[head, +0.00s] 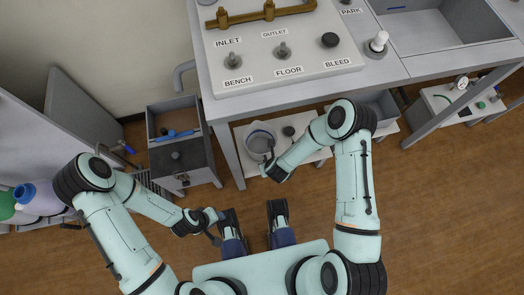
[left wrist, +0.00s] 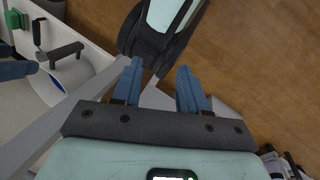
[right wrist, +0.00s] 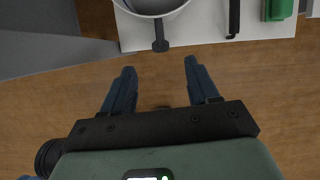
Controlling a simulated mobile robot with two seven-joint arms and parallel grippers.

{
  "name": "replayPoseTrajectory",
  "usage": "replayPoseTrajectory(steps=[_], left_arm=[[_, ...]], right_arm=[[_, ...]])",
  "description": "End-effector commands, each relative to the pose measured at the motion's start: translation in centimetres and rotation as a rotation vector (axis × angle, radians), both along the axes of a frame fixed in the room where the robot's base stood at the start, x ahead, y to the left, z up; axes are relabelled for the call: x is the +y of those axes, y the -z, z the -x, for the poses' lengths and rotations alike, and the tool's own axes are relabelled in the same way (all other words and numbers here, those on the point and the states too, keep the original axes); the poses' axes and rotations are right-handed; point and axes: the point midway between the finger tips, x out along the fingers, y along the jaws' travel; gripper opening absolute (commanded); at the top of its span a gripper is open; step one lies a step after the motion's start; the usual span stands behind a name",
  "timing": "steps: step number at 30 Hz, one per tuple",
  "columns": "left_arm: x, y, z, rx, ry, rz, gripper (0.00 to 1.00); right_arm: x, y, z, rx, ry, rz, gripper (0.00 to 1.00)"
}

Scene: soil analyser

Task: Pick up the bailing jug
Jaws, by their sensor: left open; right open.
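The bailing jug (head: 262,135) is a pale round vessel, open at the top, standing on a low white board under the bench. In the right wrist view its lower rim (right wrist: 152,7) shows at the top edge, with a dark handle (right wrist: 160,36) pointing toward my gripper. My right gripper (right wrist: 160,75) is open and empty, apart from the handle, which lines up between its fingers. My left gripper (left wrist: 160,75) is open and empty, away from the jug.
The bench (head: 230,97) with labelled valves overhangs the board. A grey drawer cabinet (head: 180,155) stands left of it. A green block (right wrist: 279,10) and a black part (right wrist: 234,18) sit beside the jug. Wooden floor (head: 430,210) is clear at right.

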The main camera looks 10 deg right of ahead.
Motion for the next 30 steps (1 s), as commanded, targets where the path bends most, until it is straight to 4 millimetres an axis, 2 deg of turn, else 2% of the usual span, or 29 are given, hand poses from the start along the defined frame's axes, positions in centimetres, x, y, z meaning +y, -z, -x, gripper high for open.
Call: replayPoseTrajectory(steps=[5,12,15,20,30], left_arm=[[0.4,1.0,-0.8,-0.020,-0.008,-0.010,0.43],[1.4,2.7,-3.0,-0.079,-0.033,-0.038,0.43],[1.8,3.1,-3.7,-0.097,-0.041,-0.047,0.43],[2.0,3.4,-4.2,-0.110,-0.046,-0.053,0.43],[3.6,5.5,-7.1,-0.186,-0.076,-0.091,0.43]], right_arm=[[0.2,1.8,-1.0,-0.006,0.074,-0.021,0.60],[0.2,6.1,-2.7,-0.004,0.071,-0.021,0.60],[0.2,7.3,-3.2,-0.004,0.070,-0.020,0.60],[0.2,8.1,-3.5,-0.005,0.069,-0.020,0.60],[0.1,12.4,-5.0,-0.005,0.067,-0.021,0.60]])
